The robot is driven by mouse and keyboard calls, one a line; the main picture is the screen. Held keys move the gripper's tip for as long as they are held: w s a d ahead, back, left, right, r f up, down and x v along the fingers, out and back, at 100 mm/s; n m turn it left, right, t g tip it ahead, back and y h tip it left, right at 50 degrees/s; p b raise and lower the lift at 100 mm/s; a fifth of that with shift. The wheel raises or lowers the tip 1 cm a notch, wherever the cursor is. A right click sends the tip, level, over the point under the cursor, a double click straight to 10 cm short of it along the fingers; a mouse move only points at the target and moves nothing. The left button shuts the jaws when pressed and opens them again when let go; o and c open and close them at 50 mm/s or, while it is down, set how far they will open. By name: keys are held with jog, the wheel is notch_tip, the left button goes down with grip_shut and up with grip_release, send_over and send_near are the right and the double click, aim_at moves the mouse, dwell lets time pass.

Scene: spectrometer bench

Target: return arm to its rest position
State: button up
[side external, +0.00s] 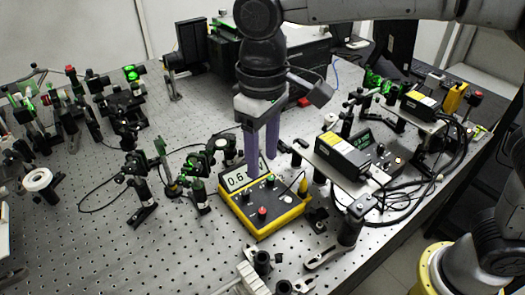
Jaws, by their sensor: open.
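My gripper (262,150) hangs from above near the middle of the side external view, its two purple fingers pointing down. It is open and nothing shows between the fingers. The fingertips appear just behind or above the yellow meter (268,215), in front of its far edge in the picture; I cannot tell whether they touch it. The meter lies on the optical bench with a lit display, several knobs and a yellow plug with a cable.
The perforated bench (85,240) holds optics mounts (130,105) on the left. A black laser box (342,155) stands on a plate to the right, with cables around it. A dark monitor and large black box (285,60) stand behind. The front left is mostly clear.

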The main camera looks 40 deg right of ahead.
jog(key=shift+d, duration=0.1)
jog(key=s+d+r+m+t, duration=0.1)
jog(key=s+d+r+m, duration=0.2)
jog(key=d, duration=0.6)
jog(key=s+d+r+m+t, duration=0.1)
jog(key=s+d+r+t, duration=0.1)
jog(key=d+r, duration=0.45)
jog(key=s+d+f+t, duration=0.2)
jog(key=s+d+f, duration=0.8)
jog(key=s+f, duration=0.1)
jog(key=shift+s+f+t, duration=0.2)
jog(key=shift+s+t, duration=0.1)
jog(key=shift+s, duration=0.35)
